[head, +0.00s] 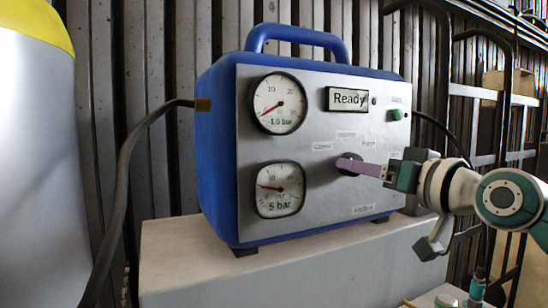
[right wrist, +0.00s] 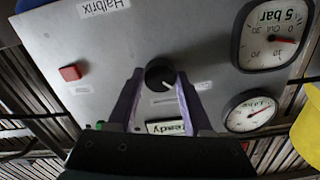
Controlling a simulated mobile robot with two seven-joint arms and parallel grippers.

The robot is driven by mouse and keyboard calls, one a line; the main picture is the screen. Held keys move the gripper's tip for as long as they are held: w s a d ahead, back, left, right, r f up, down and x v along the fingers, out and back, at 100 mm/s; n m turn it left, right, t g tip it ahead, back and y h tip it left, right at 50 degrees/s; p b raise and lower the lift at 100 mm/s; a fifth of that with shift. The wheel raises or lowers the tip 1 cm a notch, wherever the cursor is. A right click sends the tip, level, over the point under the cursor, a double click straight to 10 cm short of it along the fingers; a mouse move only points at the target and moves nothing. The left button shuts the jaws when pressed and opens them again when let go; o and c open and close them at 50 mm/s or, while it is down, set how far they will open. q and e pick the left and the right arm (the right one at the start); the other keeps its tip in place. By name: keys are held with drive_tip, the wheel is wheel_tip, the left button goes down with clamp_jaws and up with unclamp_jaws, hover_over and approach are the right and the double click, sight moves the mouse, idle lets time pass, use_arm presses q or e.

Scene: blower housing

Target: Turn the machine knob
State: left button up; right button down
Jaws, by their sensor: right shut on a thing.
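The machine (head: 320,200) is a blue case with a grey front panel and a top handle. Its black round knob (head: 349,157) sits on the right half of the panel, partly hidden by my fingers. In the right wrist view the knob (right wrist: 159,72) lies between the two purple fingertips. My right gripper (head: 347,164) reaches in from the right and is shut on the knob; it also shows in the right wrist view (right wrist: 158,80). The knob's pointer direction is hard to tell. My left gripper is not in view.
The panel has a "Ready" display (head: 347,99), a green button (head: 395,115), an upper gauge at -1.0 bar (head: 279,103) and a lower gauge at 5 bar (head: 279,190). A red button (right wrist: 70,73) shows in the wrist view. A dark hose (head: 127,150) runs left of the case.

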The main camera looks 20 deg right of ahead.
drive_tip(key=m+p, duration=0.6)
drive_tip(key=m, duration=1.4)
drive_tip(key=shift+a+r+m, duration=0.1)
drive_tip(key=shift+m, duration=0.3)
drive_tip(key=shift+c, duration=1.6)
unclamp_jaws()
